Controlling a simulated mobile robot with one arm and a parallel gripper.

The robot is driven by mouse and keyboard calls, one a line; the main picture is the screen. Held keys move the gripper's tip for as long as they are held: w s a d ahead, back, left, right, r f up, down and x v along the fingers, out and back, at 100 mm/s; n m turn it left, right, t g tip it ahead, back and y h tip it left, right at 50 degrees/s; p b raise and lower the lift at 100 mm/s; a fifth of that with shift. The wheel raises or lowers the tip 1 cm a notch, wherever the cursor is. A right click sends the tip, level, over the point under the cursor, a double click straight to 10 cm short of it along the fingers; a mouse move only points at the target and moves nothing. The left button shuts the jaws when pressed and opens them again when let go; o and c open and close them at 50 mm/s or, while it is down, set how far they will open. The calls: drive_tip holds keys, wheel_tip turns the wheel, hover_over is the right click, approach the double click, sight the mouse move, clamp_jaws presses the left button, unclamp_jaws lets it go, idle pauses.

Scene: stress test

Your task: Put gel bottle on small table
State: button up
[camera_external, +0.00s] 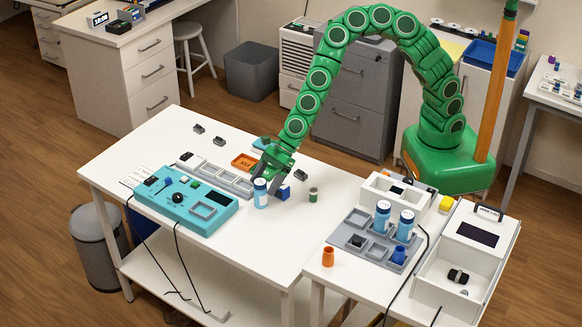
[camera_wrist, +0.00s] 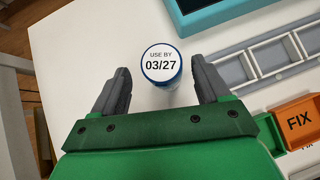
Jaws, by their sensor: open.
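In the wrist view the bottle's top (camera_wrist: 161,62) reads "USE BY 03/27". My gripper (camera_external: 270,180) is open and tilted down at the bottle. In the wrist view its dark fingers (camera_wrist: 160,80) are to either side of the bottle, with gaps. A smaller white table (camera_external: 345,299) stands at the right; I cannot tell for sure that it is the small table.
Two similar blue bottles (camera_external: 383,217) stand in a grey rack (camera_external: 376,253) on the right table. An orange cup (camera_external: 328,257) stands near its left side. The larger table's front is clear.

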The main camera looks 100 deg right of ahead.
sight(256, 197)
drive_tip(key=shift+d+x, duration=0.2)
drive_tip(key=shift+x, duration=1.7)
drive_tip(key=shift+w+a+f, duration=0.2)
drive_tip(key=shift+w+f, duration=0.15)
drive_tip(key=shift+f, duration=0.25)
drive_tip(key=shift+c, duration=0.2)
drive_tip(key=c, duration=1.2)
drive_tip(key=shift+r, duration=0.15)
